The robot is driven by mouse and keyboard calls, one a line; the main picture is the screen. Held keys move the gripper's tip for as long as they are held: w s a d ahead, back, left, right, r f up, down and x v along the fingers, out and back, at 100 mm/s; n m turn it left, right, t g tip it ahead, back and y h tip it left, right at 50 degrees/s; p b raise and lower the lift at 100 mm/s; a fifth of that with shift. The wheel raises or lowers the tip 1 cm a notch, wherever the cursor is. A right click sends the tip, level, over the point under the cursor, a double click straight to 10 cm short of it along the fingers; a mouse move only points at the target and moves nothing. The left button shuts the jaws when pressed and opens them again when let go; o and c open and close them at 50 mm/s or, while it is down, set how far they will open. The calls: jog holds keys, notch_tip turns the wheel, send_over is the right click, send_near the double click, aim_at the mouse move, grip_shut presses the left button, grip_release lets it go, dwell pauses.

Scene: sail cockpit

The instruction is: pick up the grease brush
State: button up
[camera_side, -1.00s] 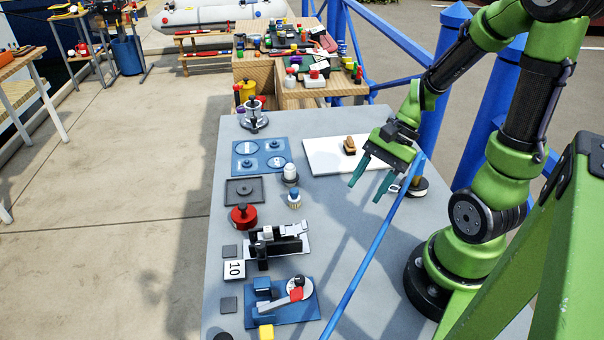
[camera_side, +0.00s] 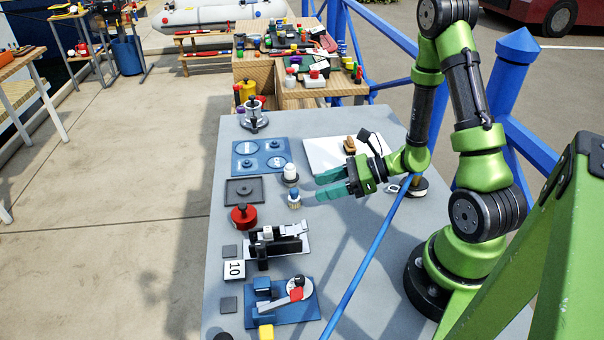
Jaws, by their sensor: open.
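A small upright piece with a blue top and a pale, ridged lower part (camera_side: 294,199) stands on the grey table; it may be the grease brush. A brown, brush-like block (camera_side: 350,145) sits on the white board, so I cannot tell for certain which is the grease brush. My gripper (camera_side: 321,184) is open and empty. Its two teal fingers lie nearly level and point left, their tips just right of the blue-topped piece and apart from it. The brown block is behind the gripper.
A white-topped grey piece (camera_side: 290,174) stands close behind the blue-topped one. A red round pot (camera_side: 244,216), a dark square tray (camera_side: 245,191) and a black clamp fixture (camera_side: 278,243) are nearby. A blue rail (camera_side: 367,263) crosses in front of the table's right side.

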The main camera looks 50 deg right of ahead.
aim_at(296, 189)
jog(key=x, duration=0.3)
jog(key=shift+w+d+r+x, duration=0.1)
jog(key=shift+w+x, duration=0.05)
jog(key=shift+x, duration=0.7)
jog(key=shift+w+d+r+x, duration=0.1)
jog(key=shift+x, duration=0.8)
jog(key=shift+w+d+r+x, duration=0.1)
jog(key=shift+w+x, duration=0.05)
jog(key=shift+x, duration=0.7)
grip_shut()
jog(key=shift+r, duration=0.1)
